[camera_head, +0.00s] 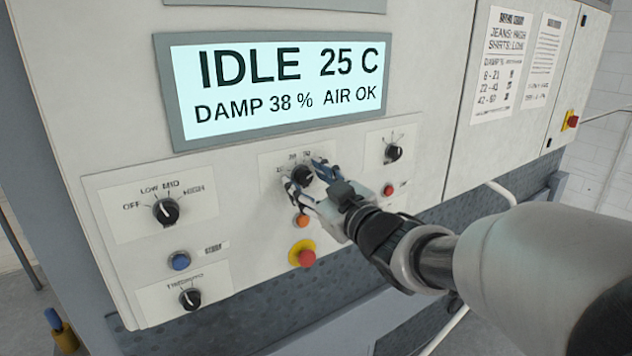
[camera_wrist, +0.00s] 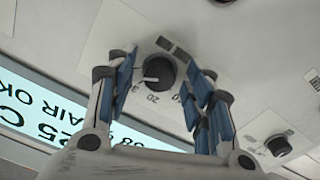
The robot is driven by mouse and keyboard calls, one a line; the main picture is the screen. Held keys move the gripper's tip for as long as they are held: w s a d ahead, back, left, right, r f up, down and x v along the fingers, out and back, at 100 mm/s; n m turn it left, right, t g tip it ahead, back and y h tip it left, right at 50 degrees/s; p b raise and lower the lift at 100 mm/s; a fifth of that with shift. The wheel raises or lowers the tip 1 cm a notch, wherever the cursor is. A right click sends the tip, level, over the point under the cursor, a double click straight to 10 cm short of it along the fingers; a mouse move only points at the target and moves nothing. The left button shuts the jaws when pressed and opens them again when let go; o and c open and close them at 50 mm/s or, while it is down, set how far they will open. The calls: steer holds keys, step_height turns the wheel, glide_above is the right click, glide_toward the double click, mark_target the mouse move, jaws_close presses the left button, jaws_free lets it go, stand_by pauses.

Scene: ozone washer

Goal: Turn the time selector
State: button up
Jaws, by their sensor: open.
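The time selector (camera_head: 302,175) is a round black knob on a white plate in the middle of the control panel, with small printed numbers around it. In the wrist view the knob (camera_wrist: 160,71) shows a white pointer mark toward the left of the picture, and a "20" is readable below it. My gripper (camera_head: 307,179) is open at the panel, with its blue-padded fingers on either side of the knob. In the wrist view the gripper (camera_wrist: 160,76) has a visible gap between each finger and the knob. Whether the fingertips touch the panel cannot be told.
The display (camera_head: 278,90) reads IDLE 25 C, DAMP 38 %, AIR OK. Left is an OFF/LOW/MID/HIGH knob (camera_head: 165,211). Below are an orange button (camera_head: 301,221) and a red button on yellow (camera_head: 302,254). Another knob (camera_head: 393,153) and red button (camera_head: 388,190) are right.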

steer(key=v, duration=1.2)
steer(key=s+d+f+m+g+h+b, duration=0.3)
steer(key=s+d+f+m+h, duration=0.3)
steer(key=d+f+m+h, duration=0.6)
steer(key=s+a+f+g+y+b, duration=0.1)
steer(key=s+f+g, duration=0.2)
steer(key=s, duration=0.6)
steer(key=s+a+f+n+g+y+b, duration=0.1)
steer(key=s+f+g, duration=0.3)
steer(key=s, duration=0.5)
step_height(320, 180, down, 2)
steer(key=shift+f+g, duration=0.15)
steer(key=shift+g, duration=0.15)
